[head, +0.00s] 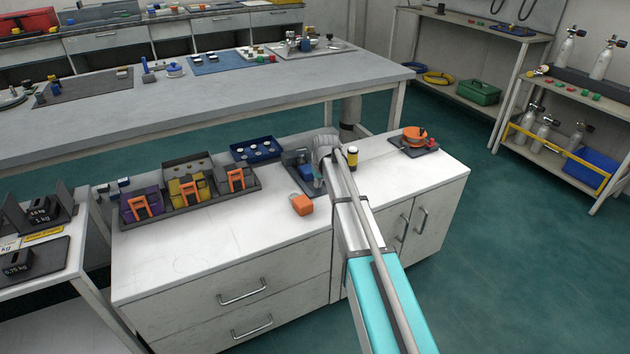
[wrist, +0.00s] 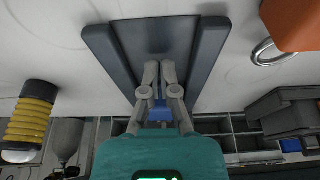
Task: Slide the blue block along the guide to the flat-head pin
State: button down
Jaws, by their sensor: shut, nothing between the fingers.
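The dark grey guide (wrist: 119,53) with two raised side rails lies on the white worktop in the wrist view. In the head view the guide (head: 291,157) is partly covered by my arm. My gripper (wrist: 159,70) is over the guide's channel, its two fingertips close together and empty. The blue block (wrist: 156,112) shows partly behind and between my fingers, toward the lower end of the guide in the wrist view. A small blue piece also shows by the guide in the head view (head: 306,172). I cannot make out the flat-head pin.
An orange block (head: 302,205) lies in front of the guide. A yellow-and-black cylinder (head: 352,158) stands to the right. A grey tray (head: 205,207) with purple, yellow and grey holders and a blue tray (head: 257,150) sit left and behind. The front left worktop is clear.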

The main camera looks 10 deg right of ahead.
jog(key=p+v, duration=0.8)
jog(key=v, duration=0.1)
dwell(0.3)
jog(key=shift+s+r, duration=0.1)
jog(key=shift+s, duration=0.1)
jog(key=s+m+g+h, duration=0.1)
jog(key=s+m+g, duration=0.2)
jog(key=s, duration=2.8)
notch_tip(320, 180, up, 21)
jog(key=p, duration=2.2)
jog(key=shift+d+r, duration=0.2)
jog(key=shift+d, duration=0.15)
jog(key=shift+s, duration=0.1)
